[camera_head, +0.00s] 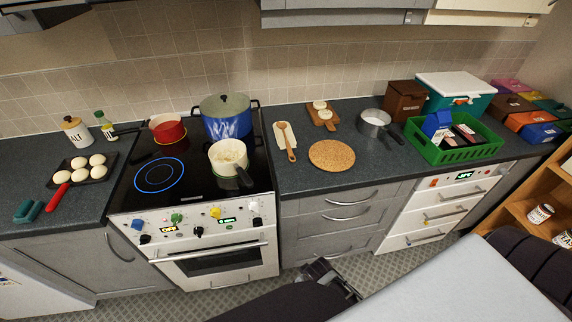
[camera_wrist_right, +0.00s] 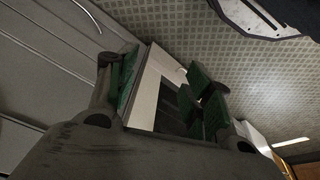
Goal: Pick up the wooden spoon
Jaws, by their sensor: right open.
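The wooden spoon (camera_head: 287,142) lies on a pale rest (camera_head: 280,134) on the dark counter, right of the hob, in the head view. Its bowl is toward the wall and its handle toward the front edge. My right gripper (camera_wrist_right: 166,90) is open and empty in the right wrist view, with green-padded fingers apart. Past it are grey cabinet fronts, a pale appliance front and the tiled floor; the spoon is not in that view. A gripper (camera_head: 326,276), apparently my right one, shows low in front of the drawers, well below the counter. My left gripper is not in view.
A round cork mat (camera_head: 332,154) and a wooden board (camera_head: 322,119) with pale round items lie right of the spoon. A blue pot (camera_head: 227,118) and a cream saucepan (camera_head: 228,158) stand on the hob to its left. A steel saucepan (camera_head: 373,124) and green crate (camera_head: 454,151) stand farther right.

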